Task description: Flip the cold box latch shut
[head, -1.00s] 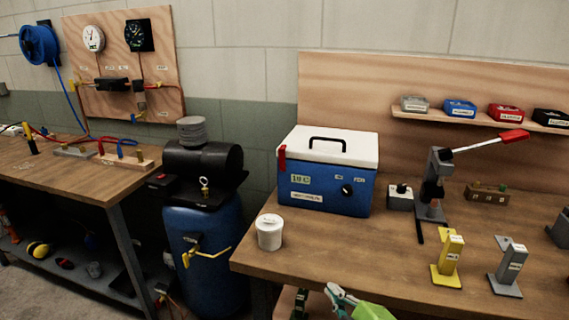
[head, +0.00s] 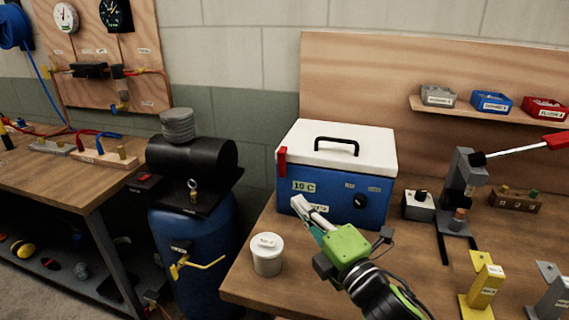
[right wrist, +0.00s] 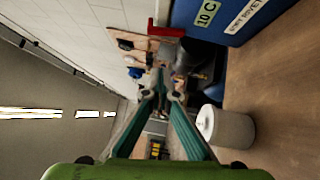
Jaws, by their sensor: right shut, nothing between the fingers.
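The cold box (head: 340,195) is blue with a white lid (head: 340,147) and stands on the right-hand bench. The lid is down. The red latch (head: 282,160) is at the box's left front corner, around the lid seam. It also shows in the right wrist view (right wrist: 166,31), near the top. I cannot tell how far it is turned. My right gripper (head: 298,204) is shut and empty, in front of the lower left of the box's front, below the latch and apart from it. Its fingertips meet in the wrist view (right wrist: 160,84). My left gripper is out of view.
A white lidded tub (head: 267,258) stands on the bench just left of my right gripper. A small grey switch box (head: 418,205) and a lever press (head: 462,185) stand right of the cold box. A blue tank (head: 195,245) stands left of the bench.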

